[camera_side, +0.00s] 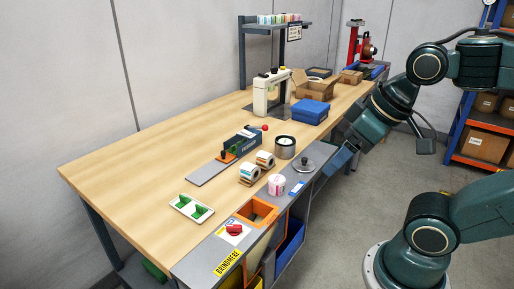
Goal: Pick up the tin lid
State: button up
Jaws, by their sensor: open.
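The tin lid (304,165) is a round grey disc with a dark knob on top, lying flat on the grey front strip of the bench. An open metal tin (285,150) stands just to its upper left, apart from the lid. My gripper (338,166) is to the right of the lid, at the end of the arm that reaches in from the right. Its jaws are open and point down and left. They look clear of the lid, though the exact gap and height are hard to tell.
Label rolls on stands (256,168) and a pink-and-white tub (276,185) are left of the lid. A blue box (310,111) lies behind the tin. Nearer the front are an orange-rimmed opening (244,216), a red knob (235,229) and a white tray (183,204). The bench's left side is clear.

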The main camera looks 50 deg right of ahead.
jog(key=o, duration=0.3)
jog(key=m+g, duration=0.6)
jog(key=m, duration=1.2)
send_over(304, 163)
jog(key=d, duration=0.1)
jog(key=shift+w+f, duration=0.15)
jog(key=shift+f, duration=10.25)
